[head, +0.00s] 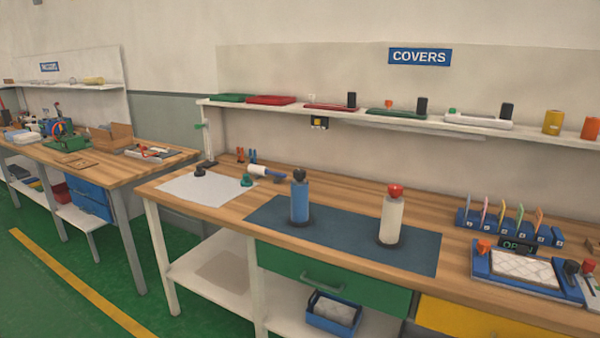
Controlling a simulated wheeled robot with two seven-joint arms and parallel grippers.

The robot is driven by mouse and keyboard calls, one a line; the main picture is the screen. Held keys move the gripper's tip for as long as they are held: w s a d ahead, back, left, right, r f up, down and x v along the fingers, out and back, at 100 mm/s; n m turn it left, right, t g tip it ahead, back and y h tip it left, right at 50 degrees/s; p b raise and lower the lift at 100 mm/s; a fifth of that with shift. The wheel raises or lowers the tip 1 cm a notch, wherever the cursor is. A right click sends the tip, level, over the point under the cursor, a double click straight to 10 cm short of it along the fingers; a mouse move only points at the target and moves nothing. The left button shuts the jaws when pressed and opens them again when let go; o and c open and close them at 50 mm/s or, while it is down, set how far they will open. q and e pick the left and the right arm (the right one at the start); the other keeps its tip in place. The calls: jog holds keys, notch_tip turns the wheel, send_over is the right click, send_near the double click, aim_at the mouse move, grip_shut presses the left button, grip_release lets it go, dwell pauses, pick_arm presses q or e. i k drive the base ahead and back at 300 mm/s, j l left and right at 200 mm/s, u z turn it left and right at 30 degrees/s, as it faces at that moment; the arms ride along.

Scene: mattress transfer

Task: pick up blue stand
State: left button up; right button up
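Several blue things show in the head view, and I cannot tell which one is the blue stand. A blue cylinder (300,203) with a dark round top stands upright on a dark blue mat (350,243) on the wooden workbench (240,222). A blue slotted rack (545,236) holding thin coloured cards stands at the right of the bench. In front of it is a blue tray (488,262) with a white quilted pad (525,268) in it. Neither of my grippers is in view.
A cream cylinder (392,219) with a red top stands on the mat. A white sheet (205,188) lies at the bench's left. A shelf (340,116) with coloured covers runs above. A second bench (120,168) stands left. The green floor (50,290) is clear in front.

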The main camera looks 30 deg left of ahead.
aim_at(299, 216)
jog(key=i+j, duration=0.25)
jog(key=j, duration=0.15)
jog(key=i+j, duration=0.2)
jog(key=j, duration=0.25)
jog(key=i+j, duration=0.25)
jog(key=j, duration=0.15)
jog(key=i+j, duration=0.2)
jog(key=j, duration=0.2)
jog(key=j+u, duration=0.05)
